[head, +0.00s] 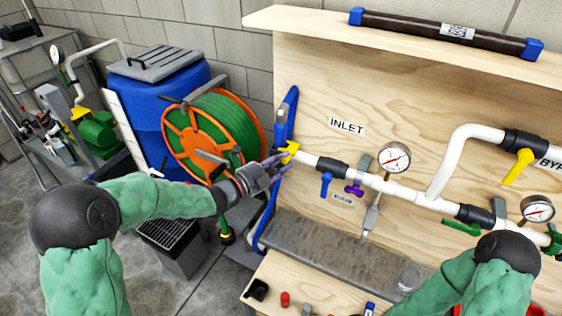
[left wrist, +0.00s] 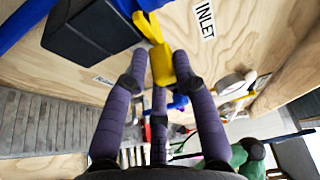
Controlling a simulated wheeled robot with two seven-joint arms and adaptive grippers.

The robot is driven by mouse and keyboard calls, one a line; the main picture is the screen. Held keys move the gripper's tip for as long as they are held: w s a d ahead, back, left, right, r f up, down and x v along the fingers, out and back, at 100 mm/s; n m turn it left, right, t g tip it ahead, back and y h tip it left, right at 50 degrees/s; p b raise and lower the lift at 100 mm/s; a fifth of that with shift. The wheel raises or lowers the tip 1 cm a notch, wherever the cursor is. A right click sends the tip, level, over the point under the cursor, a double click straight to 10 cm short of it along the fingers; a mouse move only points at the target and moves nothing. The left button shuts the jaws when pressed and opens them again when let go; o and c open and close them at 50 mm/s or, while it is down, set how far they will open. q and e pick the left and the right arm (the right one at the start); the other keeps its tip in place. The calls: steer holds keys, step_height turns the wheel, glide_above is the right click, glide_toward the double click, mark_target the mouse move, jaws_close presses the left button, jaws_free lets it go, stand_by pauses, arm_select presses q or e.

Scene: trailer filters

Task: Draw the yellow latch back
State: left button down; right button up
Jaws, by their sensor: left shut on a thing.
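The yellow latch (head: 290,148) sits at the left end of the white pipe, by the INLET label on the plywood panel. In the left wrist view the yellow latch (left wrist: 162,66) reaches down between my purple fingers. My left gripper (head: 279,160) comes in from the left, with its fingertips at the latch. In the left wrist view the left gripper (left wrist: 160,70) is closed around the yellow piece, which hides part of the contact. Of my right arm only green-sleeved links show at the lower right; its gripper is not seen.
A green hose on an orange reel (head: 212,135) and a blue barrel (head: 165,100) stand left of the panel. A blue-handled valve (head: 326,183) and a gauge (head: 394,158) are on the pipe to the right. Small parts lie on the wooden bench (head: 330,290) below.

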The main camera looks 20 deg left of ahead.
arm_select(q)
steer(key=shift+s+d+r+b, duration=0.1)
steer(key=shift+d+r+b, duration=0.1)
steer(key=shift+d+b, duration=0.3)
steer(key=shift+s+d+r+b, duration=0.1)
steer(key=shift+d+r+b, duration=0.05)
steer(key=shift+d+b, duration=0.3)
steer(key=c, duration=1.1)
jaws_free()
steer(key=shift+d+r, duration=0.1)
steer(key=shift+d, duration=0.15)
steer(key=shift+f, duration=0.25)
